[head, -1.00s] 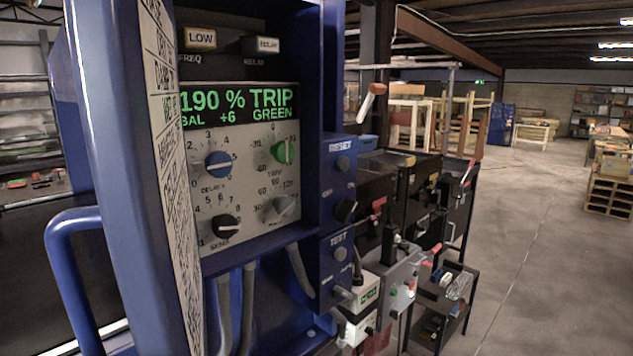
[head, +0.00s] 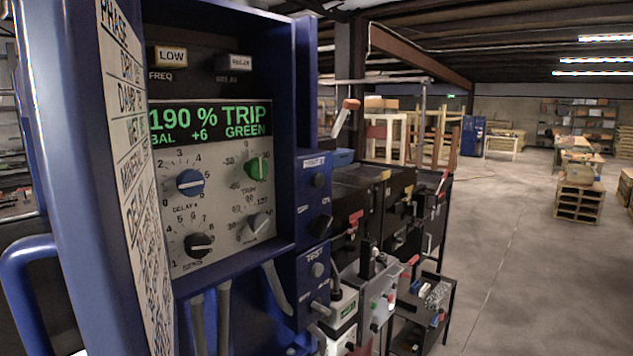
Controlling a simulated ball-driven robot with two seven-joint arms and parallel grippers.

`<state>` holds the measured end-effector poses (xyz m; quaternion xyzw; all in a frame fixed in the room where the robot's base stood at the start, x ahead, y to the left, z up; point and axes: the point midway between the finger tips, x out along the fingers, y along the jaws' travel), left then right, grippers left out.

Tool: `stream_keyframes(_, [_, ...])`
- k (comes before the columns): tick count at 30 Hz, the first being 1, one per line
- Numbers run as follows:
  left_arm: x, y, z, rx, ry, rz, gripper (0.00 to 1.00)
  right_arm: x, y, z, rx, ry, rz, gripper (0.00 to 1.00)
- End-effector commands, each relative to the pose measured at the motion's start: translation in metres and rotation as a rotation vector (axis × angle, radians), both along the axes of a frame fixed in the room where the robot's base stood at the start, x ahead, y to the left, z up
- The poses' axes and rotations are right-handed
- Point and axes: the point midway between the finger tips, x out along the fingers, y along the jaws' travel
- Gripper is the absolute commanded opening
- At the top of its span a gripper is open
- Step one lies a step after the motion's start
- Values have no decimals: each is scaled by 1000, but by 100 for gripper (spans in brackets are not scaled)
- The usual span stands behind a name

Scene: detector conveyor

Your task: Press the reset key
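The reset key is a dark round button (head: 318,180) under a small label that reads RESET, on the blue side box right of the control panel. A dark knob (head: 320,226) sits below it. Lower down, a box labelled TEST has a grey round button (head: 317,270). The panel's display (head: 212,124) shows 190 %, TRIP, BAL +6 and GREEN in green letters. Blue (head: 190,182), green (head: 257,168), black (head: 199,245) and grey (head: 255,226) dials sit below it. Neither gripper shows in the head view.
A blue tubular handle (head: 20,275) and a printed sheet (head: 135,180) are at the left. Grey conduits (head: 223,315) hang below the panel. Dark machines (head: 375,205) and a cart (head: 425,310) stand right of the cabinet. The concrete floor (head: 510,260) at right is open.

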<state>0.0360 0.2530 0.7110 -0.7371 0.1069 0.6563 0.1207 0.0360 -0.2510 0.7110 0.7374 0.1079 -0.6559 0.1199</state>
Motion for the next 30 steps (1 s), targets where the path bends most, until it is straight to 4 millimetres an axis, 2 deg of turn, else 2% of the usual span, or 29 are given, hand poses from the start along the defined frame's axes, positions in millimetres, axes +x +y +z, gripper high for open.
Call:
stream_keyframes(6, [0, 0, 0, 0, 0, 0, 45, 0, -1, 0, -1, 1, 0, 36])
stream_keyframes(7, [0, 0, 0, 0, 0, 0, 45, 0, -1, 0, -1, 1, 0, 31])
stream_keyframes(10, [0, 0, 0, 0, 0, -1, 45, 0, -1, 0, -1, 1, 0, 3])
stream_keyframes(11, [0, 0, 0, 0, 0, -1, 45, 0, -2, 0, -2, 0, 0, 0])
stream_keyframes(30, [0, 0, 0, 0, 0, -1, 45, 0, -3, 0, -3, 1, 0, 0])
